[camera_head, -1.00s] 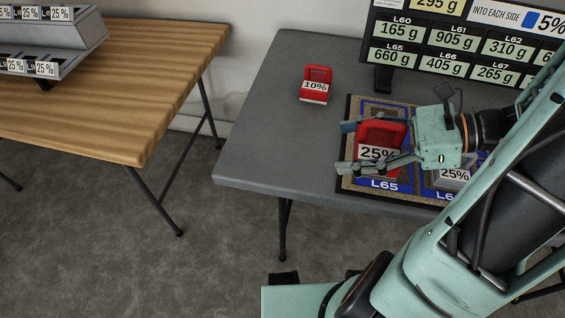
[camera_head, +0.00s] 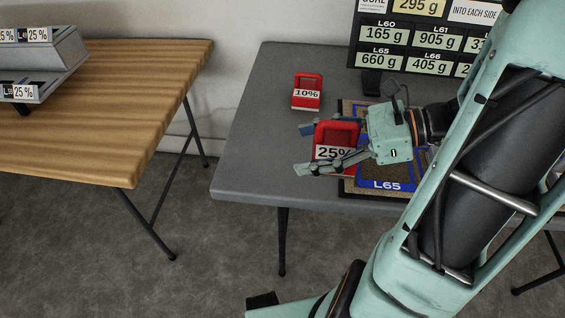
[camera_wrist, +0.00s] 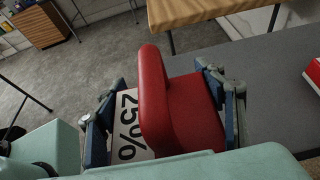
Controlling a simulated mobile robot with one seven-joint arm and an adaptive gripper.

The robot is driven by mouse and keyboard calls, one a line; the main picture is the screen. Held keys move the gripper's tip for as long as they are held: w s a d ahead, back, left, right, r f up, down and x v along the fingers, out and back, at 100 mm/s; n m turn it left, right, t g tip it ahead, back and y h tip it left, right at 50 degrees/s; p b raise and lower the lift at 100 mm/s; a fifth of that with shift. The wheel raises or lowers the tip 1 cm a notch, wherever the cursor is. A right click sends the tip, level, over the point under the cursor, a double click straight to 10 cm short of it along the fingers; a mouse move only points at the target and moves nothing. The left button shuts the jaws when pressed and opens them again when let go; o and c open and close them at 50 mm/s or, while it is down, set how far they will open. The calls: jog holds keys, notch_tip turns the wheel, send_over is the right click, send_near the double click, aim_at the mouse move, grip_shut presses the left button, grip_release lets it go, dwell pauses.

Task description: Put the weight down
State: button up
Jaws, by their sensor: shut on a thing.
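The red 25% weight (camera_head: 332,135) is between the fingers of my gripper (camera_head: 316,151), which is shut on it. It is upright over the left edge of the L65 mat (camera_head: 388,185) on the grey table; I cannot tell for sure if its base touches anything. The wrist view shows the weight's red handle (camera_wrist: 152,95) and its 25% label, with a finger on each side. A second red weight, marked 10% (camera_head: 306,92), stands upright on the grey table (camera_head: 262,140) behind and left of my gripper.
A display board (camera_head: 415,48) with gram values stands at the back of the grey table. A wooden table (camera_head: 130,110) at the left bears a grey rack (camera_head: 50,62) with 25% labels. Floor shows between the tables. The grey table's front left area is clear.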

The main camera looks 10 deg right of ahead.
jog(key=b, duration=0.3)
send_over(281, 168)
jog(key=f, duration=0.6)
jog(key=shift+s+d+f, duration=0.1)
jog(key=shift+s+f, duration=0.1)
jog(key=shift+f, duration=0.1)
jog(key=shift+w+f, duration=0.2)
jog(key=shift+f, duration=0.1)
jog(key=shift+w+a+f+b, duration=0.15)
jog(key=shift+f+b, duration=0.45)
jog(key=shift+f, duration=0.95)
jog(key=shift+f, duration=0.15)
jog(key=o, duration=2)
